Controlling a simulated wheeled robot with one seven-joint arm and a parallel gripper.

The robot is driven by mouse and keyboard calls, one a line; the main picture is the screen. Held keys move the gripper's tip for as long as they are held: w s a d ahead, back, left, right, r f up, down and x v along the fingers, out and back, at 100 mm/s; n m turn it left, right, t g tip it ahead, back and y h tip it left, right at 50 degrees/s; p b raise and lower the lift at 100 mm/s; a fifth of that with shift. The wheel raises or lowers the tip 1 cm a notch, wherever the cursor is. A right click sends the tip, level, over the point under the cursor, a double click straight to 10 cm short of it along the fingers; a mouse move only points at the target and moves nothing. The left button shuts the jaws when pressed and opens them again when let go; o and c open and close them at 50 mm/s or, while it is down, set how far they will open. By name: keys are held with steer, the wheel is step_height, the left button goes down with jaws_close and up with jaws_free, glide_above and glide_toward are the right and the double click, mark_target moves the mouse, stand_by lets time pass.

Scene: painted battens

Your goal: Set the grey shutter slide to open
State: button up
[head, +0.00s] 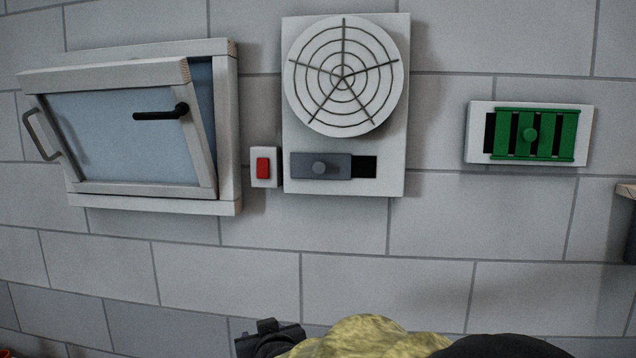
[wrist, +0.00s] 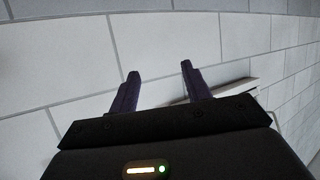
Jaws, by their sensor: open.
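The grey shutter slide (head: 320,166) sits in a slot at the bottom of the white fan panel (head: 390,110), below the round fan grille. It has a round grey knob. The slide covers the left part of the slot, and a dark square gap shows at its right. My gripper (wrist: 160,72) is open in the wrist view, with two dark fingers apart and nothing between them. It faces bare wall. The slide cannot be made out in the wrist view. In the head view my arm is low, well below the slide, and the fingertips cannot be made out.
A red switch (head: 263,167) is just left of the fan panel. A tilted window (head: 120,130) with a black handle juts out farther left. A green slatted vent (head: 535,135) with a knob is at the right. A ledge corner (head: 627,191) shows at the right edge. The wall between is bare.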

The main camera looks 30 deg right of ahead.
mark_target(318, 170)
steer(key=s+d+r+m+t+h, duration=0.1)
steer(key=r+h, duration=0.4)
steer(key=r, duration=0.5)
steer(key=s+d+r+m+t+h+b, duration=0.1)
steer(key=d+r+m+t+h, duration=0.3)
steer(key=r, duration=0.7)
steer(key=shift+s+d+m+h, duration=0.2)
steer(key=shift+d+m+h, duration=0.3)
steer(key=shift+d+h, duration=0.7)
steer(key=p+x, duration=0.8)
steer(key=x, duration=0.9)
steer(key=shift+w+r, duration=0.15)
steer(key=shift+w, duration=0.1)
jaws_close()
